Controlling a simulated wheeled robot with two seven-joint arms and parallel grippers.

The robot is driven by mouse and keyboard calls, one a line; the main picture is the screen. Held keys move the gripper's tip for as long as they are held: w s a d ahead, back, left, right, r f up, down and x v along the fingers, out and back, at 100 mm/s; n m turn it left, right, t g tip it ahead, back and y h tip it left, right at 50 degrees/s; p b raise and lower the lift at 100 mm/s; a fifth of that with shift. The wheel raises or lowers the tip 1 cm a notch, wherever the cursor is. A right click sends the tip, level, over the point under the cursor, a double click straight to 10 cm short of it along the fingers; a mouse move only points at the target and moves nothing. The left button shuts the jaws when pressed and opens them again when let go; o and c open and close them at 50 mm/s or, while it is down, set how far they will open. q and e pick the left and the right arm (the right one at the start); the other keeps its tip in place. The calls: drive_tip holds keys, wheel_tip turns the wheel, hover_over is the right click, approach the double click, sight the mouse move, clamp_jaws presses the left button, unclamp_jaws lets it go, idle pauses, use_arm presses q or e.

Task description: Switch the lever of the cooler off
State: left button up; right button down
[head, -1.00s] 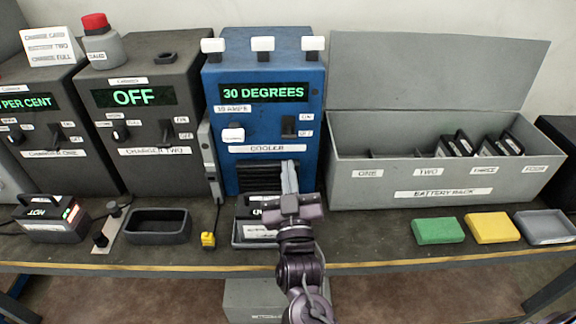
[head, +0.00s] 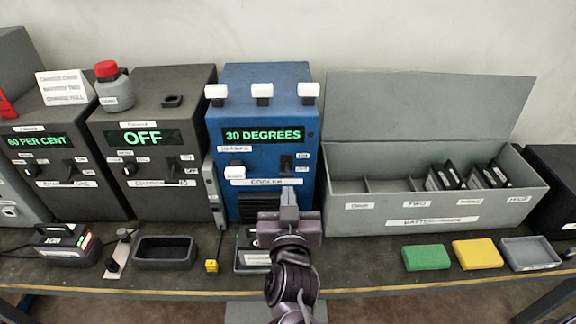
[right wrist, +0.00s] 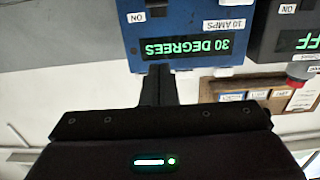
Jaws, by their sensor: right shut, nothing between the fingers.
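The blue cooler (head: 220,127) stands at the middle of the bench, and its green display reads 30 DEGREES. Its black lever (head: 287,163) sits on the right of the front panel, beside the ON and OFF labels; I cannot tell its setting for sure. My right gripper (head: 289,192) is shut and empty, with its fingertips just below the lever, by the COOLER label. In the right wrist view, which is upside down, the shut fingers (right wrist: 158,84) point at the cooler (right wrist: 185,22); contact with the lever is unclear. My left gripper is not in view.
White knobs (head: 262,90) stand on the cooler's top edge, and a white-handled switch (head: 235,171) is left of the lever. Charger two (head: 110,125) stands to the left, the grey battery rack (head: 345,212) to the right. A black tray (head: 165,263) lies on the bench.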

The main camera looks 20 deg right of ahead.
idle(0.3)
drive_tip(key=p, duration=0.4)
hover_over(287, 173)
drive_tip(key=v, duration=0.4)
drive_tip(key=f, duration=0.3)
drive_tip(key=shift+w+f, duration=0.2)
drive_tip(key=shift+w, duration=0.15)
drive_tip(key=shift+d+f+p, duration=0.1)
drive_tip(key=shift+f+p, duration=0.2)
drive_tip(key=shift+f, duration=0.4)
drive_tip(key=shift+f, duration=0.1)
